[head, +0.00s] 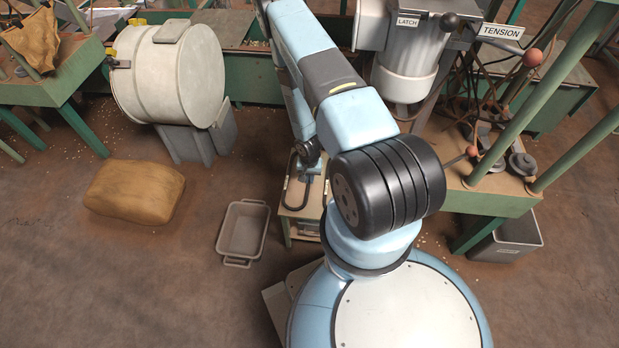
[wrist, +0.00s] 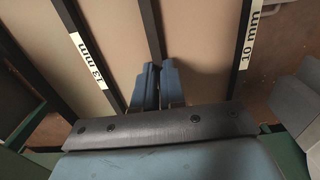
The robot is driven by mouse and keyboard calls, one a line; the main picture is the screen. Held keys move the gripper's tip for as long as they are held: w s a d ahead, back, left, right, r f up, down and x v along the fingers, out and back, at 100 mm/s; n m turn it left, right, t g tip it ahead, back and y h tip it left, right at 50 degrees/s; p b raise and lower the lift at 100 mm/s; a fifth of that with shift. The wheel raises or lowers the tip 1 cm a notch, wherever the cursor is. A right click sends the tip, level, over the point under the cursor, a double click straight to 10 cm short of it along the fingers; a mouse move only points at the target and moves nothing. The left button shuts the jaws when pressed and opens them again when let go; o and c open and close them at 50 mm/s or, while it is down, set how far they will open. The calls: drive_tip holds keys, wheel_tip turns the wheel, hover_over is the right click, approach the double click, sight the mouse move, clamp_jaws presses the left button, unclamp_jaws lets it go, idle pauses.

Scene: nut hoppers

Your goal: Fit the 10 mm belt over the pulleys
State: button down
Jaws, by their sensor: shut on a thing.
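In the wrist view my gripper (wrist: 158,84) is shut, its two blue fingers closed around a dark strip (wrist: 151,30) that runs up from them over a beige surface. A dark band beside a "10 mm" label (wrist: 249,35) runs to the right, and another beside a "13 mm" label (wrist: 87,60) to the left. I cannot tell which band the held strip belongs to. In the head view a dark loop (head: 287,190) shows at the small stand (head: 300,214), below my gripper, which is mostly hidden by my arm.
A machine with a TENSION label (head: 501,32), a LATCH label (head: 408,22) and a red-knobbed lever (head: 532,58) stands at the upper right. A grey tub (head: 243,230) and a brown sack (head: 134,192) lie on the floor. A large pale drum (head: 165,75) stands behind.

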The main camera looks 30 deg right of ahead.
drive_tip(key=c, duration=1.2)
unclamp_jaws()
drive_tip(key=shift+f, duration=0.15)
drive_tip(key=r, duration=0.9)
drive_tip(key=s+r, duration=0.1)
drive_tip(key=r, duration=0.3)
drive_tip(key=shift+d+r, duration=0.2)
drive_tip(key=shift+r, duration=0.2)
